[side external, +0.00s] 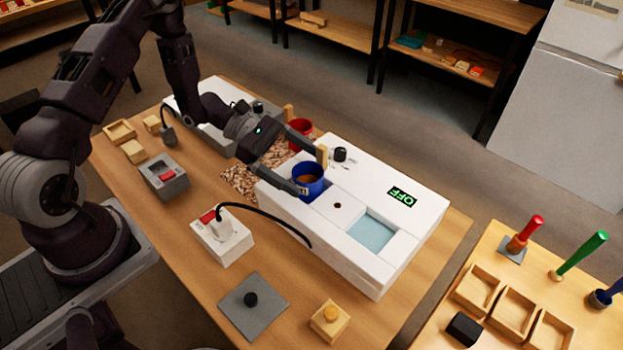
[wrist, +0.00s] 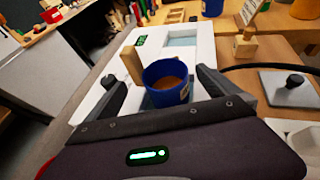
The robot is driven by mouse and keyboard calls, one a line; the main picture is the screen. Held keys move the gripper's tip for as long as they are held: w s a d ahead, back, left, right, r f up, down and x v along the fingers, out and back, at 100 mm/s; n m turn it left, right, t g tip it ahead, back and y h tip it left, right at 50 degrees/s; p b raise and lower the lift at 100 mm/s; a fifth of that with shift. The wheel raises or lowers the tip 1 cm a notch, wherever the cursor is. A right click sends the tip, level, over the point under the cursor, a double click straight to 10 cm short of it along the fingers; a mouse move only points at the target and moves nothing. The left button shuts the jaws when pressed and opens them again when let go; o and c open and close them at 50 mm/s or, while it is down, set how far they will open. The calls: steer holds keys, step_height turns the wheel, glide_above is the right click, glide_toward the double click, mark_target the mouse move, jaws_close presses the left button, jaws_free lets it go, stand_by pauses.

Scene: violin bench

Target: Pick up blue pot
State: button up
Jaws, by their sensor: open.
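The blue pot (side external: 308,180) holds something brown and sits at the near left part of the white machine (side external: 400,165). In the wrist view the blue pot (wrist: 166,84) stands upright between my two fingers. My gripper (side external: 306,172) is open, with one finger on each side of the pot; in the wrist view (wrist: 165,90) gaps show between the fingers and the pot. A small wooden block (wrist: 132,66) rises beside the left finger.
A red pot (side external: 299,128) stands behind my gripper near wood chips (side external: 240,182). A white power box (side external: 222,238) with a black cable lies in front of the machine. A grey plate with a black knob (side external: 252,302) and a wooden block (side external: 329,320) are near the front edge.

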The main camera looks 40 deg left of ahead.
steer(key=shift+x, duration=0.95)
steer(key=c, duration=1.6)
